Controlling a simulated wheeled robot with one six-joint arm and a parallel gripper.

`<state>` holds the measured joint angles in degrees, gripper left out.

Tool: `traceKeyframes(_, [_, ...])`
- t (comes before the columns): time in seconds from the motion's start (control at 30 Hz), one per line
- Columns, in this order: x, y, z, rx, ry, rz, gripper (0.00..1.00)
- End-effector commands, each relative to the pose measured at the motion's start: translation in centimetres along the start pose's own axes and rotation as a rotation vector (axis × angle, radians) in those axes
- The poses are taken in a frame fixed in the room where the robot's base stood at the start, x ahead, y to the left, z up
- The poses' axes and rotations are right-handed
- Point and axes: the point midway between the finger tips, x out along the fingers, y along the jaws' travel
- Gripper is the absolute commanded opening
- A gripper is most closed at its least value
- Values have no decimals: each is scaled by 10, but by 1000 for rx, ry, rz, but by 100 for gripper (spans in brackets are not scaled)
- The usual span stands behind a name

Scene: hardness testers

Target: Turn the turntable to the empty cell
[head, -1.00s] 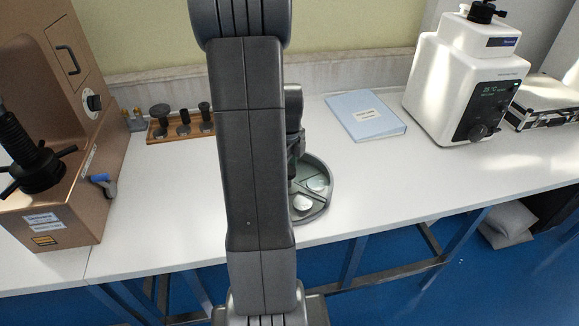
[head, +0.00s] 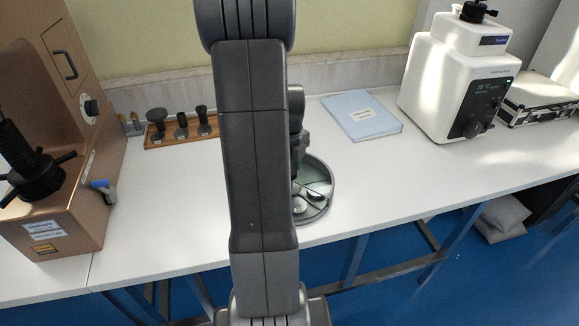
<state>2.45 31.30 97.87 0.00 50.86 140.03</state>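The turntable (head: 331,198) is a round grey dish with a raised rim and dividers, on the white bench right of my arm. Pale discs lie in its visible cells, one of them near the front (head: 302,209). Its left part is hidden behind my arm, so I cannot see every cell or tell which is empty. My gripper (head: 297,178) points down at the turntable's left-middle part. It is mostly hidden behind my arm link. I cannot tell whether its fingers are open or touch the turntable.
A blue folder (head: 360,114) lies behind and right of the turntable. A white tester (head: 458,80) and a hard case (head: 537,100) stand further right. A wooden rack (head: 180,133) with dark fittings and a copper-coloured tester (head: 62,150) are at left. The bench right of the turntable is clear.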

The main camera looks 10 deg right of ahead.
Motion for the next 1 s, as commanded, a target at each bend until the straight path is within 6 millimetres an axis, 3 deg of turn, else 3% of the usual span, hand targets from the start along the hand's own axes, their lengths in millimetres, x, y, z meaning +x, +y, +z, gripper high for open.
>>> traceKeyframes(0.37, [-2,-1,1,1,-4,-4,1])
traceKeyframes(0.4, [-2,-1,1,1,-4,-4,48])
traceKeyframes(0.5, [-2,-1,1,1,-3,-4,64])
traceKeyframes(0.83, [-4,0,1,1,-2,-2,64])
traceKeyframes(1.0, [-28,-1,1,1,-5,-4,64])
